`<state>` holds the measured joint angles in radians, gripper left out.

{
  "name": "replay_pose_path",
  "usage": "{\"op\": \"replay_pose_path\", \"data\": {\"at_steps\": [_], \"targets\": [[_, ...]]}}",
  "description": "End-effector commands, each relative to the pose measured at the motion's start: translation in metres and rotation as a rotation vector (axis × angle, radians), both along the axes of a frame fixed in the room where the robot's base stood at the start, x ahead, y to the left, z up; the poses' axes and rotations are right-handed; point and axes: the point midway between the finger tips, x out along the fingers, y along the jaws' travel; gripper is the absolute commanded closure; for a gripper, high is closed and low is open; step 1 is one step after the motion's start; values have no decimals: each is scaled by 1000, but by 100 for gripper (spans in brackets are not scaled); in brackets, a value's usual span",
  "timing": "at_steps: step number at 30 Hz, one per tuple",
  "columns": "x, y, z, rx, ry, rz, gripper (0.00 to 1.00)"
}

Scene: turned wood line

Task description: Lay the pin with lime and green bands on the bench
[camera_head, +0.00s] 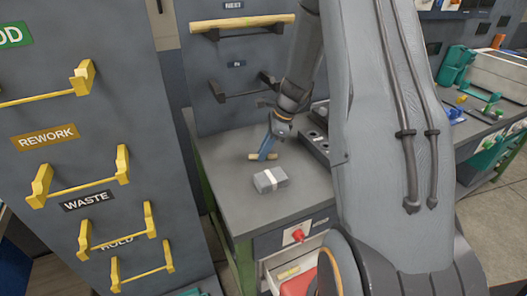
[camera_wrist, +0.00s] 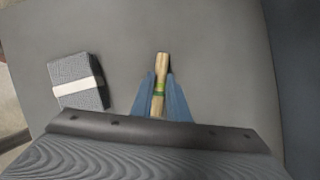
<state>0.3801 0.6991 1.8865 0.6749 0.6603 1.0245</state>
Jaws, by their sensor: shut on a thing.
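The pin (camera_wrist: 160,75) is a short light-wood rod with a lime band and a green band. In the wrist view it lies between the blue fingers of my gripper (camera_wrist: 160,103), which are shut on it. Its far end sticks out past the fingertips. In the head view my gripper (camera_head: 268,146) is low over the grey bench (camera_head: 225,165), and part of the pin (camera_head: 258,157) shows at the fingertips, at or close to the bench top. I cannot tell whether it touches. The near end of the pin is hidden by my gripper.
A grey block with a pale band (camera_head: 270,180) lies on the bench near my gripper. A dark tray with holes (camera_head: 318,137) is to the right. Behind stands a panel with a wood rod (camera_head: 243,22) on a rack. Yellow racks (camera_head: 85,185) stand at left. The bench's left part is clear.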

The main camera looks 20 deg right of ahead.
Motion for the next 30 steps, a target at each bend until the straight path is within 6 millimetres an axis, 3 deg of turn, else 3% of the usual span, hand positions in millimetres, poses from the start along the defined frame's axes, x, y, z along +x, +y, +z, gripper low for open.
{"op": "replay_pose_path", "data": {"at_steps": [1,2,5,20,25,30], "targets": [[-1,0,-5,-1,3,0,100],[-1,0,-5,-1,3,-1,82],[-2,0,-6,-1,5,0,67],[-6,2,-7,3,14,5,67],[-6,-3,9,2,10,2,67],[-8,-15,40,-1,4,0,67]]}}
